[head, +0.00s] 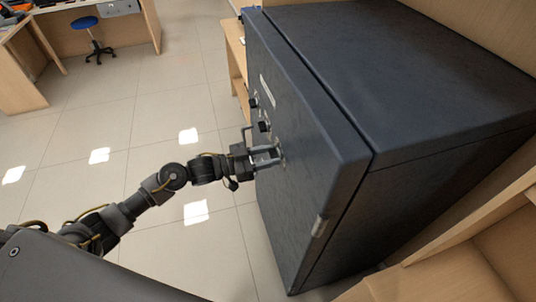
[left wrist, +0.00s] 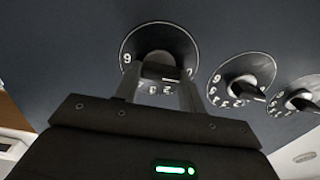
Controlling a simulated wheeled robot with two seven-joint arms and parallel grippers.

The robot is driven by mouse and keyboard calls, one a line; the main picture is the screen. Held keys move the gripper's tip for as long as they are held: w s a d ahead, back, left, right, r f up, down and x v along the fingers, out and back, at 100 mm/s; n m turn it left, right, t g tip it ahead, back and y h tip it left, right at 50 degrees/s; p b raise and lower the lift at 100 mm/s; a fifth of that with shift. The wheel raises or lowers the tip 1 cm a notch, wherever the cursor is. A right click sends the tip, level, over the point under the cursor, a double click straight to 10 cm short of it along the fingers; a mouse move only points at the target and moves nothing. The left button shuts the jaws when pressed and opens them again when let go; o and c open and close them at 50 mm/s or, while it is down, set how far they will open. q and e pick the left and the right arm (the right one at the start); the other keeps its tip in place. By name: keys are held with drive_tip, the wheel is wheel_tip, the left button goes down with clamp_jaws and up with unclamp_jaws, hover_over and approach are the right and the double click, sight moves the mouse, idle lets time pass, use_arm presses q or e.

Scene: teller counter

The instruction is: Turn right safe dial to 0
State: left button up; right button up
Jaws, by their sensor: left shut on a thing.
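The dark blue safe (head: 435,85) stands at the right in the head view, with its door (head: 325,170) facing left. Three round dials are in a row on the door. The right dial (left wrist: 183,41) is the one nearest to me and has white numerals on a dark face. My left gripper (head: 276,154) is shut on its knob (left wrist: 158,72), and the fingers also show in the left wrist view (left wrist: 160,90). The fingers and knob hide part of the numerals, so the dial's setting cannot be read. My right gripper is not in view.
The middle dial (left wrist: 241,82) and far dial (left wrist: 298,97) sit close beside the held one, with knobs sticking out. A wooden shelf unit (head: 440,265) is at the lower right. Tiled floor (head: 170,110) is open left of the safe. A blue stool (head: 86,24) stands far back.

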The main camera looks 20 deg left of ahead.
use_arm(q)
drive_tip(key=o, duration=1)
drive_tip(key=b+v, duration=0.3)
drive_tip(key=v, duration=0.8)
drive_tip(key=shift+w, duration=0.1)
